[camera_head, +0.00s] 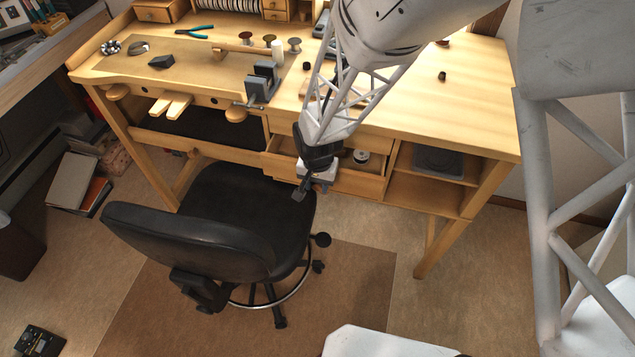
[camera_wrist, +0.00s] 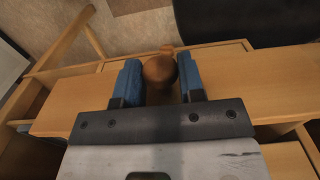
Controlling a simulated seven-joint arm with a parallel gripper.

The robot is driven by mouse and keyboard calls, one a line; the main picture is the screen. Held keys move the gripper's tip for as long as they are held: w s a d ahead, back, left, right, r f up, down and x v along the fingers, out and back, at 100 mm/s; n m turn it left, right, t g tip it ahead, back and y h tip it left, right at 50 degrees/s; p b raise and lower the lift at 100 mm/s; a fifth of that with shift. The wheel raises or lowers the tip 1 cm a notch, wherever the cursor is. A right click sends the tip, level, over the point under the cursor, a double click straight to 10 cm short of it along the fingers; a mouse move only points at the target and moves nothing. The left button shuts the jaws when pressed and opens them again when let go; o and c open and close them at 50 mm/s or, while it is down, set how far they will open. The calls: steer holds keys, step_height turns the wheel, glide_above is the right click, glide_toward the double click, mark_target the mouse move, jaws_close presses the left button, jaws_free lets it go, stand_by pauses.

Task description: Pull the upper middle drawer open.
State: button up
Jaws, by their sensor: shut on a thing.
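The middle drawer (camera_head: 360,183) of the wooden workbench stands partly out, and its inside shows from above in the head view. In the wrist view, the round wooden knob (camera_wrist: 158,70) sits between the two blue fingers of my gripper (camera_wrist: 157,80). The fingers are shut on the knob from both sides.
A round container (camera_head: 361,156) lies in the open drawer. A black office chair (camera_head: 220,215) stands close in front, left of my gripper. Open shelves (camera_head: 430,185) are to the right. A small vise (camera_head: 262,82) and tools sit on the bench top (camera_head: 455,105).

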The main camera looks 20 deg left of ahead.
jaws_close()
steer(key=s, duration=1.7)
steer(key=o, duration=1)
jaws_free()
steer(key=shift+c, duration=0.2)
steer(key=shift+w, duration=0.1)
step_height(320, 180, up, 8)
